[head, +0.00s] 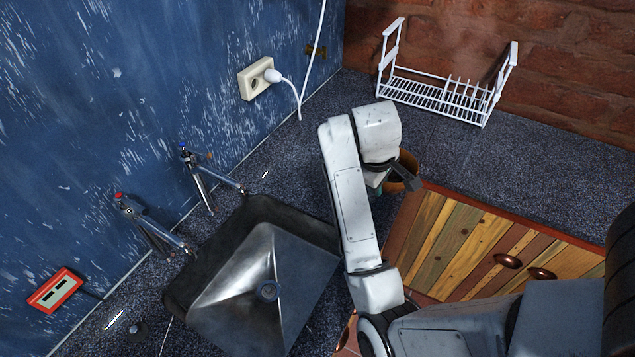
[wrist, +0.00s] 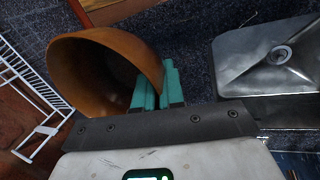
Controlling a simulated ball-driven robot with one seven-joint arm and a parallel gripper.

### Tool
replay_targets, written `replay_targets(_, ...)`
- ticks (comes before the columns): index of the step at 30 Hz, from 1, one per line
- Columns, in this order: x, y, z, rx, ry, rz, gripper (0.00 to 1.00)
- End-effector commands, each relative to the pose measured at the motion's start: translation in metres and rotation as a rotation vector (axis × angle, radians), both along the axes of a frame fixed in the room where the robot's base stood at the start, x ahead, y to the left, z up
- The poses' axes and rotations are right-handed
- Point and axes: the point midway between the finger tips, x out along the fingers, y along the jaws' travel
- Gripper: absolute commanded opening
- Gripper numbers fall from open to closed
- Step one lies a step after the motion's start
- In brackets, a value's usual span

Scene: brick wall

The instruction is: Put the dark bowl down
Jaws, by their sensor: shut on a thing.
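The bowl (wrist: 88,75), brown outside with a dark inside, fills the left of the wrist view, its opening partly facing the camera. My gripper (wrist: 157,88) has its teal fingers shut on the bowl's right rim. In the head view the bowl (head: 404,171) shows only in part behind my gripper (head: 385,182), near the front edge of the dark speckled counter (head: 480,175). My arm hides the rest of it. I cannot tell whether the bowl touches the counter.
A metal sink (head: 255,285) lies left of my arm, with two taps (head: 200,180) behind it. A white wire dish rack (head: 440,95) stands at the back. The counter right of the bowl is clear. Wooden cabinet doors (head: 470,250) are below the counter edge.

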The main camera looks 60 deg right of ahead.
Motion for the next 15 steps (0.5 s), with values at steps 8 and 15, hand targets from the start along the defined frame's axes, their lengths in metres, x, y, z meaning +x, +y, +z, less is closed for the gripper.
replay_targets(8, 0.034, -0.025, -0.026, -0.001, -0.003, -0.004, 0.0)
replay_targets(15, 0.069, -0.049, -0.045, -0.002, -0.002, -0.003, 0.0)
